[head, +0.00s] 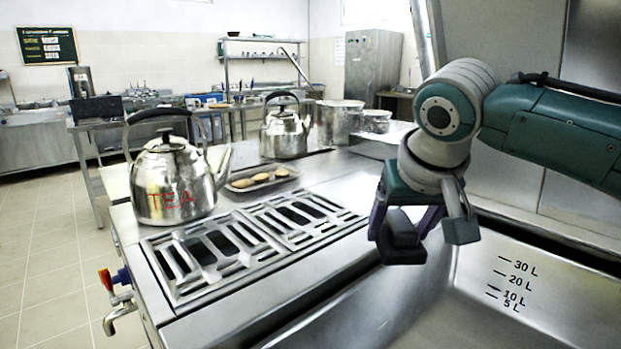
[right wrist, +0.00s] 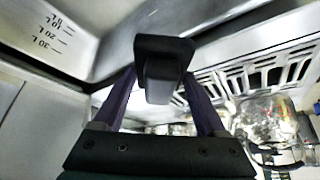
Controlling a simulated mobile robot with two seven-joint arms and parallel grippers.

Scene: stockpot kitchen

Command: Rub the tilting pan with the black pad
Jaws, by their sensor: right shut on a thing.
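My right gripper (head: 412,222) is shut on the black pad (head: 400,244) and holds it up at the left rim of the tilting pan. In the right wrist view the pad (right wrist: 163,62) sits between the tips of my two purple fingers (right wrist: 160,88). The tilting pan (head: 540,270) is a deep steel basin at the lower right, with black litre marks on its wall. Its marked wall also shows in the right wrist view (right wrist: 85,25). I cannot tell whether the pad touches the pan. My left gripper is not in view.
Left of the pan is a cooktop with a slotted steel grate (head: 250,240). Steel pots (head: 338,122) stand farther back. A tap (head: 118,305) sticks out at the left.

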